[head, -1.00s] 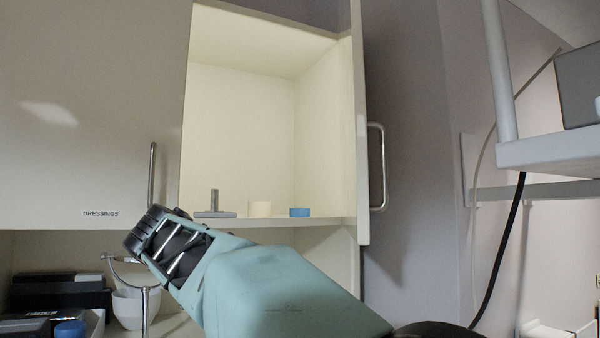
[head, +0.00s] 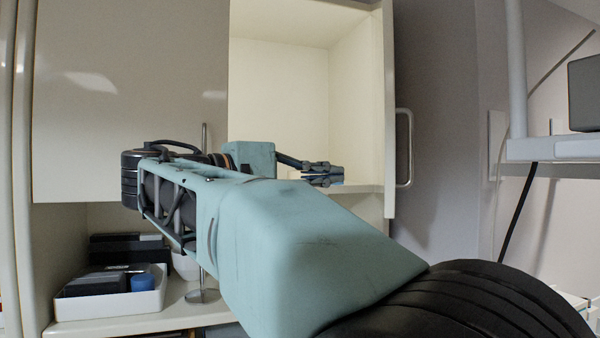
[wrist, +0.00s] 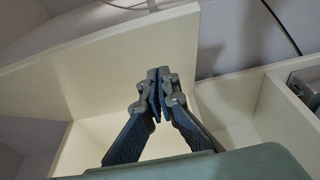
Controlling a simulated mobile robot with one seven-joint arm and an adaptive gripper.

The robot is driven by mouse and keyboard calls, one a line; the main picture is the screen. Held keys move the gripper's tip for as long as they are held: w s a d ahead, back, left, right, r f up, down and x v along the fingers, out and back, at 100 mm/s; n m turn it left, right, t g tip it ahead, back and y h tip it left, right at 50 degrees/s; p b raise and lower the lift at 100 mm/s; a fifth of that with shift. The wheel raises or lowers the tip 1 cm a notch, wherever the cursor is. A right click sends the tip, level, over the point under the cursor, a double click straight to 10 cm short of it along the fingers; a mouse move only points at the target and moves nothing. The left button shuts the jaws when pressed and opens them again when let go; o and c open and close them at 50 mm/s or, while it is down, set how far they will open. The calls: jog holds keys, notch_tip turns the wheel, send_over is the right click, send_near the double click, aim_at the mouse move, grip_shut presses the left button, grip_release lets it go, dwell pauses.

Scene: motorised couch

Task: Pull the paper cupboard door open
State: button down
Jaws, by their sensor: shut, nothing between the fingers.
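The right-hand wall cupboard stands open, its pale door (head: 389,120) swung out at the right side and seen nearly edge-on. A metal bar handle (head: 408,150) is on the door's outer face. I can read no label on this door. My gripper (head: 342,175) is shut and empty, in front of the cupboard opening and left of the door's edge, pointing right. In the wrist view my gripper (wrist: 158,78) has its fingertips together in front of a cream panel (wrist: 110,65). I cannot tell whether they touch it.
A closed cupboard door (head: 110,110) is at the left, its handle partly behind my arm. Below it, a white tray (head: 115,305) with dark boxes and a blue item stands on the counter. A white shelf (head: 560,150) juts in at the right. Grey wall lies behind the open door.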

aim_at(383, 174)
jog(key=d, duration=0.4)
jog(key=w+d, duration=0.1)
jog(key=d, duration=0.1)
jog(key=shift+d+p, duration=0.1)
jog(key=shift+p, duration=0.2)
jog(key=shift+d, duration=0.25)
jog(key=shift+d, duration=0.1)
